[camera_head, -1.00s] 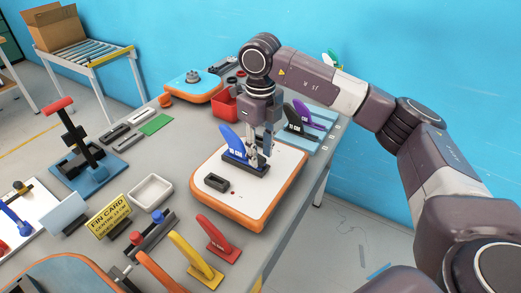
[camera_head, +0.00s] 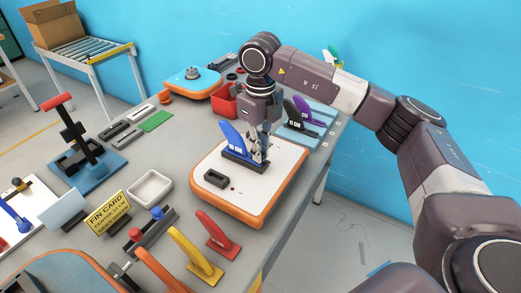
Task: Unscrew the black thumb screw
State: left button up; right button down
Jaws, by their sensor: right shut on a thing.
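The blue fin (camera_head: 232,142) stands upright in a black base on the white-topped orange board (camera_head: 262,183). My right gripper (camera_head: 262,157) points down at the right end of that black base (camera_head: 240,161), close behind the fin. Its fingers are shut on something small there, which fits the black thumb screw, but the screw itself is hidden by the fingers. My left gripper is not in view.
An empty black fin box (camera_head: 215,179) sits on the same board. Red (camera_head: 218,236) and yellow (camera_head: 196,256) fins stand in front of it. A yellow fin card (camera_head: 108,214) and white tray (camera_head: 150,188) are to the left. Black and purple fins (camera_head: 310,112) stand behind at right.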

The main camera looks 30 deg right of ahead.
jog(key=shift+n, duration=0.9)
jog(key=c, duration=1.9)
grip_release()
jog(key=shift+n, duration=0.3)
jog(key=shift+c, duration=0.2)
jog(key=shift+r, duration=0.2)
notch_tip(320, 180, up, 12)
jog(key=shift+f, duration=0.2)
